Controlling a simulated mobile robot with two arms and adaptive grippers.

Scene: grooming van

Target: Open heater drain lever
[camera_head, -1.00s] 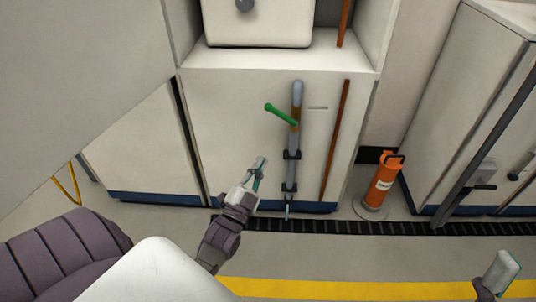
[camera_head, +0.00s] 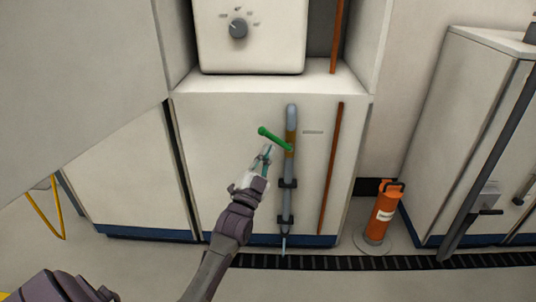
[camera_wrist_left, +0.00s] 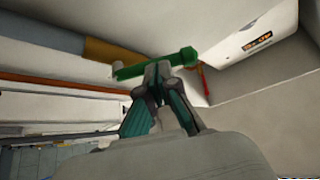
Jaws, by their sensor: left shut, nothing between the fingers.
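The heater drain lever (camera_head: 273,138) is a green handle on a brass fitting of a grey vertical drain pipe (camera_head: 289,170). It slopes from the fitting up to the left. My left gripper (camera_head: 267,151) is shut and empty, just below the lever. In the left wrist view the green lever (camera_wrist_left: 150,64) runs across just beyond the tips of my left gripper (camera_wrist_left: 158,70). I cannot tell whether the fingers touch it. My right gripper is not in view.
A white heater box with a grey dial (camera_head: 238,28) stands above the cabinet front (camera_head: 225,125). A brown pipe (camera_head: 331,165) runs right of the drain pipe. An orange cylinder (camera_head: 380,215) stands on the floor at right, and a dark floor grate (camera_head: 330,262) runs below.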

